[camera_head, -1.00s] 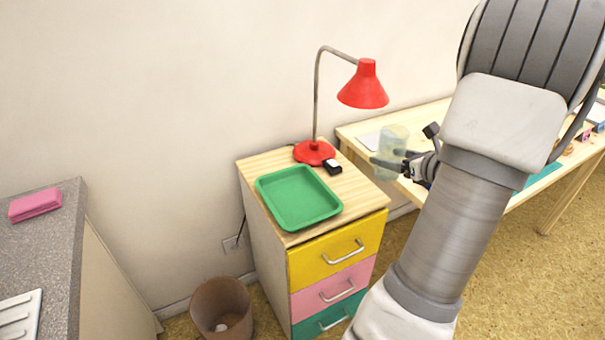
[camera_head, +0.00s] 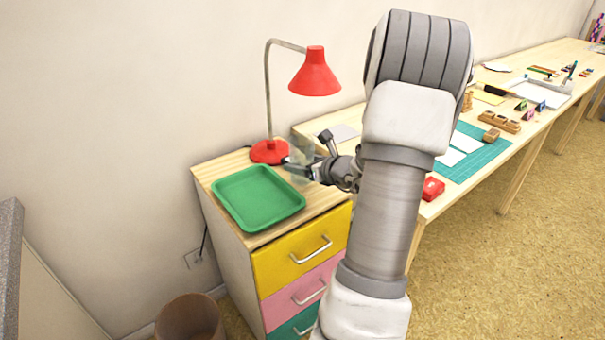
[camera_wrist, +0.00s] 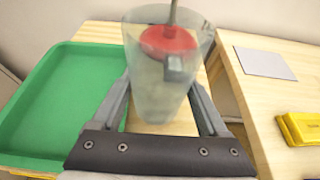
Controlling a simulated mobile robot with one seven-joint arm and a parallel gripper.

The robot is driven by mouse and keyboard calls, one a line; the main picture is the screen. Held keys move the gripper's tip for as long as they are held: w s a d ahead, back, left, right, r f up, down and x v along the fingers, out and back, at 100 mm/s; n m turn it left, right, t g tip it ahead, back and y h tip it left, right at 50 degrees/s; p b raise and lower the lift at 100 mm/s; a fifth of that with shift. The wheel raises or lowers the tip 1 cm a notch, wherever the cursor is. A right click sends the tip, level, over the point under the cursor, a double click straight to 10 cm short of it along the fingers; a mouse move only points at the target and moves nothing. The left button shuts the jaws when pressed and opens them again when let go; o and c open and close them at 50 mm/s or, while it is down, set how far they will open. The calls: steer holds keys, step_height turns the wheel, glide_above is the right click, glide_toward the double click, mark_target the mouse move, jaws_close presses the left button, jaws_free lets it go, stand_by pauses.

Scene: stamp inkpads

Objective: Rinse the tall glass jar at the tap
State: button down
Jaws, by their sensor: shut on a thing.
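The tall glass jar (camera_wrist: 158,85) is clear, faintly tinted and wider at its rim. It stands upright between the fingers of my gripper (camera_wrist: 165,90), which is shut on it. In the head view the jar (camera_head: 303,152) shows faintly near the back right of the drawer cabinet, partly hidden by my gripper (camera_head: 300,171). I cannot tell its height above the cabinet top. The tap is not in view.
A green tray (camera_head: 258,199) and a red lamp (camera_head: 314,75) stand on the drawer cabinet (camera_head: 300,255). A long worktable (camera_head: 540,60) with stamps and a teal mat (camera_head: 480,165) is at right. A grey counter (camera_head: 10,250) edges in at left; a bin (camera_head: 190,318) stands below.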

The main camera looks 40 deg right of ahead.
steer(key=shift+f, duration=1.05)
steer(key=shift+f, duration=0.1)
steer(key=shift+f+b, duration=0.15)
steer(key=shift+b, duration=0.3)
jaws_free()
steer(key=shift+r+p, duration=0.35)
steer(key=shift+p, duration=0.05)
steer(key=p+v, duration=0.2)
steer(key=v, duration=1)
steer(key=shift+f+p, duration=0.15)
steer(key=shift+p, duration=0.15)
